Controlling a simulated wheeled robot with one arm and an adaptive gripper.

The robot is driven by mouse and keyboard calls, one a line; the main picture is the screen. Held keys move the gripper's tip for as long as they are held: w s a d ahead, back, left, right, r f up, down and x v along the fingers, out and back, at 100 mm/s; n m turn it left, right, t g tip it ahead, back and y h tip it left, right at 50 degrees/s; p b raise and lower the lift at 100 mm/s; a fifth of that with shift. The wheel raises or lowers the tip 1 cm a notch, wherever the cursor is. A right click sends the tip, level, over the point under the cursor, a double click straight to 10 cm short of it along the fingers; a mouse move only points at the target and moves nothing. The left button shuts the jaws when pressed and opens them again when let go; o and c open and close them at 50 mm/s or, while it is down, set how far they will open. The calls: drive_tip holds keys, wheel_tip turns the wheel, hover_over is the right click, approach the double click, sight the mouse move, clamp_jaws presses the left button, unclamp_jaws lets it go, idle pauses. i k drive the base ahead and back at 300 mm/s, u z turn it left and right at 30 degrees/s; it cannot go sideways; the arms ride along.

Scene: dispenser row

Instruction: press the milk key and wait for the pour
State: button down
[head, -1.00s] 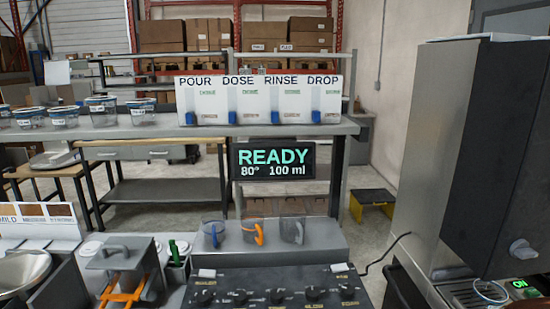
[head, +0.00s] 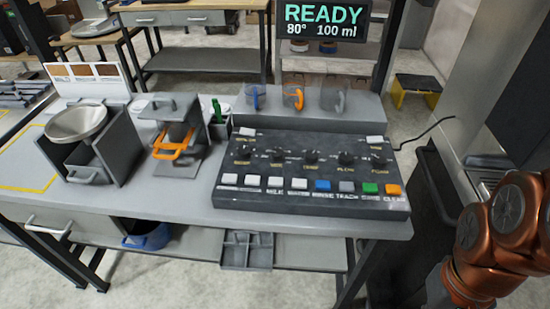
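The milk key is a white key (head: 275,183) in the front row of the dark control panel (head: 310,160). The small label below it seems to read MILK, though the print is blurred. Other white keys stand to its left, and a white key (head: 299,184) is just right of it. A blue, a grey, a green and an orange key follow further right. The display (head: 324,22) above reads READY, 80° and 100 ml. My copper-coloured arm shows at the lower right, well apart from the panel. My gripper is not in view.
Behind the panel, a grey ledge holds clear cups with a blue handle (head: 254,97), an orange handle (head: 294,97) and a grey one (head: 334,99). A metal bowl (head: 77,123) stands at left. A dark machine is at right. Space above the keys is clear.

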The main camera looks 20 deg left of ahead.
sight(273, 181)
drive_tip(key=u, duration=0.3)
drive_tip(key=k, duration=0.65)
drive_tip(key=u, duration=2.4)
